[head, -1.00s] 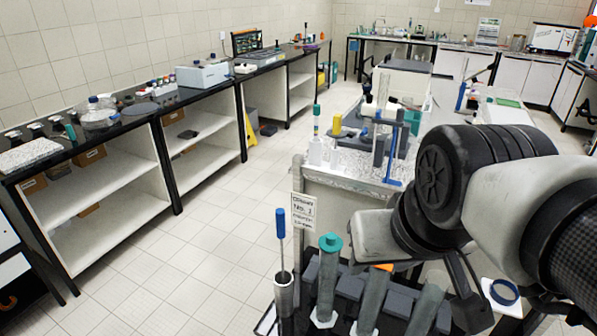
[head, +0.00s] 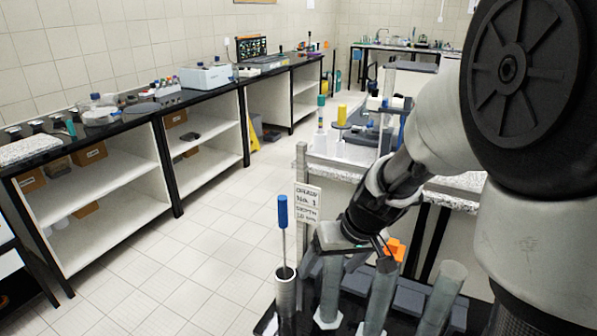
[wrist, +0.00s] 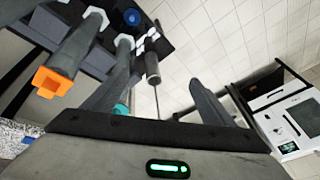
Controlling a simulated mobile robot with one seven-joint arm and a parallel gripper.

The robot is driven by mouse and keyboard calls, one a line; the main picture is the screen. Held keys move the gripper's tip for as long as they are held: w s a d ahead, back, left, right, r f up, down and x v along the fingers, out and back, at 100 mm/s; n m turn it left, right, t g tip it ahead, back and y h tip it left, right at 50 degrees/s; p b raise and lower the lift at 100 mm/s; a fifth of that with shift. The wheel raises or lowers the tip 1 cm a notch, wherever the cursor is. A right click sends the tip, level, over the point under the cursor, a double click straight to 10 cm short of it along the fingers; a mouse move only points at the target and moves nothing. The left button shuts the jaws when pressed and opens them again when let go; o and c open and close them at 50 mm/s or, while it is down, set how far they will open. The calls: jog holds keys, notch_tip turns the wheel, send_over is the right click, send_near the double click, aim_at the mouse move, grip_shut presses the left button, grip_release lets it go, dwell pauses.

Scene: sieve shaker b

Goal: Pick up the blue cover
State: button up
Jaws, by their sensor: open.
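A round blue piece (wrist: 132,17), which may be the blue cover, lies on the dark tray in the wrist view, beyond my fingertips. It cannot be made out in the head view. My gripper (head: 345,258) is open and empty, low over the upright grey cylinders at the tray. In the wrist view its two grey fingers (wrist: 160,82) stand wide apart. A teal stopper (wrist: 122,108) shows beside the left finger. A metal tube (wrist: 153,68) with a thin rod shows between the fingers, and nothing is held.
A blue-handled tool (head: 283,212) stands in the metal tube, left of my gripper. An orange-topped cylinder (wrist: 55,82) is close on the left in the wrist view. A granite-topped bench with a sign (head: 307,203) stands behind. The floor (head: 215,260) at left is clear.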

jog(key=w+d+f+b, duration=0.1)
jog(key=f+b, duration=0.2)
jog(key=f, duration=1)
jog(key=w+d+f+g+h+b, duration=0.1)
jog(key=w+d+f+b, duration=0.1)
jog(key=f, duration=1.1)
jog(key=w+d+f+h+b, duration=0.1)
jog(key=f+b, duration=0.3)
jog(key=f, duration=0.8)
jog(key=shift+w+d+f+n, duration=0.25)
jog(key=shift+d+f+n, duration=0.15)
jog(key=shift+d, duration=0.05)
jog(key=shift+w+a+f+b, duration=0.15)
jog(key=shift+w+f, duration=0.15)
jog(key=shift+f, duration=0.7)
jog(key=shift+w+a+f+b, duration=0.15)
jog(key=shift+w+f, duration=0.1)
jog(key=shift+f, duration=0.8)
jog(key=shift+w+f+b, duration=0.15)
jog(key=shift+w+f, duration=0.15)
jog(key=shift+f, duration=0.7)
jog(key=c, duration=1.1)
